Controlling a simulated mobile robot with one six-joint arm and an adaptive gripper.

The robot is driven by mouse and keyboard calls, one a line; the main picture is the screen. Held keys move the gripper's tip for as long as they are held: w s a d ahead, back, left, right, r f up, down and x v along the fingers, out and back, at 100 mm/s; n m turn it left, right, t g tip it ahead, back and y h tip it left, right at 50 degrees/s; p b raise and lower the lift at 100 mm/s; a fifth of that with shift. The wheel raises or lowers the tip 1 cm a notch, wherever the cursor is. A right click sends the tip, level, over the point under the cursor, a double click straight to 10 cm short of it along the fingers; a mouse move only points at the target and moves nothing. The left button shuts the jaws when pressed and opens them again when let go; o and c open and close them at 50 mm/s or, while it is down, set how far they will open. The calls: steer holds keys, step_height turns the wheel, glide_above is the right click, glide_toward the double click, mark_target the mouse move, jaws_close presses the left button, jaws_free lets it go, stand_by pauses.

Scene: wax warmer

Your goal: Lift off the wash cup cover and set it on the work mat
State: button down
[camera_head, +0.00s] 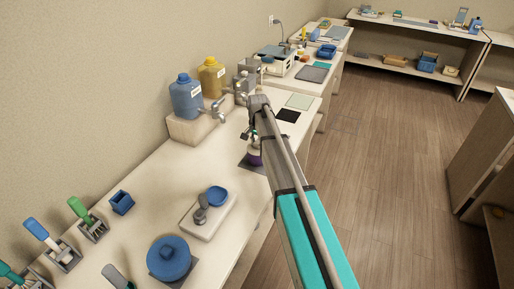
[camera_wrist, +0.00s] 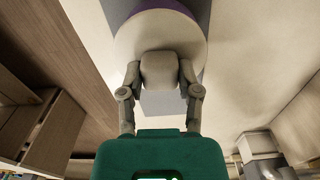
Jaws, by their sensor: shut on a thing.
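My gripper (camera_wrist: 160,78) is shut on the pale block-shaped knob of a round, off-white cover (camera_wrist: 135,40) in the wrist view. A purple edge of the wash cup (camera_wrist: 165,5) shows just beyond the cover. In the head view my gripper (camera_head: 251,134) is above the purple wash cup (camera_head: 255,159), which stands on a dark grey pad (camera_head: 245,166). My arm and gripper hide most of the cover there. I cannot tell whether the cover touches the cup. A black mat (camera_head: 288,116) and a pale green mat (camera_head: 299,101) lie bare farther along; which is the work mat is unclear.
A blue jug (camera_head: 187,97) and a yellow jug (camera_head: 212,77) with taps stand on a block behind the cup. Bare tabletop lies around the cup's pad.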

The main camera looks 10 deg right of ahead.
steer(key=shift+r+p, duration=0.55)
stand_by(0.7)
steer(key=shift+r+p, duration=1.85)
steer(key=shift+p, duration=0.05)
steer(key=shift+f+b, duration=1.4)
steer(key=shift+s, duration=0.1)
